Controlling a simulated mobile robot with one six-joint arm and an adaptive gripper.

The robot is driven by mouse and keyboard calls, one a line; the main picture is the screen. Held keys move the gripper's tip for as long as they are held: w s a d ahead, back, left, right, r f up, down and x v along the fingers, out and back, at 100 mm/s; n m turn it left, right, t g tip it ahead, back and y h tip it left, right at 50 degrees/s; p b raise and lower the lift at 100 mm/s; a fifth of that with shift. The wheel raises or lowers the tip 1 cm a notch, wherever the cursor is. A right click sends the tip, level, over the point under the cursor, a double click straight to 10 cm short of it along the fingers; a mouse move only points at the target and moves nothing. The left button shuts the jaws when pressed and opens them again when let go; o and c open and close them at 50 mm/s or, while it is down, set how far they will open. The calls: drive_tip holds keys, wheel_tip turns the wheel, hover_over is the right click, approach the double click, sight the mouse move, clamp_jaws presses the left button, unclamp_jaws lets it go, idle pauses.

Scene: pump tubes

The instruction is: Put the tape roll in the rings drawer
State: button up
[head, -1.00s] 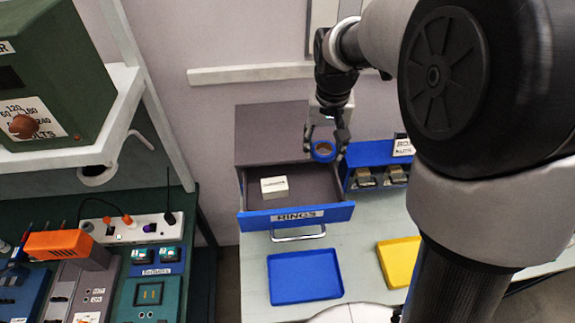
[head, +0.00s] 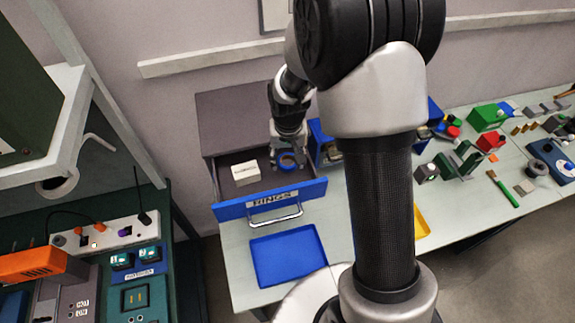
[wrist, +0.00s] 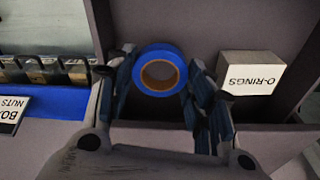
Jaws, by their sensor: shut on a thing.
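The tape roll (head: 288,161) is a blue ring with a tan core. My gripper (head: 288,150) is shut on it, with one finger on each side, as the wrist view also shows for the tape roll (wrist: 160,71) and my gripper (wrist: 160,85). The rings drawer (head: 285,195) is pulled open, with a blue front labelled RINGS and a metal handle. The roll is over or inside the right part of the drawer; I cannot tell whether it touches the floor. A white O-RINGS box (head: 245,173) sits in the drawer, left of the roll in the head view and apart from it.
A blue tray (head: 287,257) lies on the bench in front of the drawer. A blue bin (wrist: 40,100) with nuts stands beside the drawer. A yellow tray (head: 421,221) is partly hidden behind my arm. Tools and small parts crowd the right bench.

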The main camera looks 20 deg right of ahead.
sight(288, 162)
wheel_tip(288, 162, down, 4)
drive_tip(key=shift+f, duration=0.1)
drive_tip(key=shift+s, duration=0.1)
drive_tip(key=shift+f, duration=0.1)
drive_tip(key=o, duration=1)
drive_tip(key=shift+c, duration=0.2)
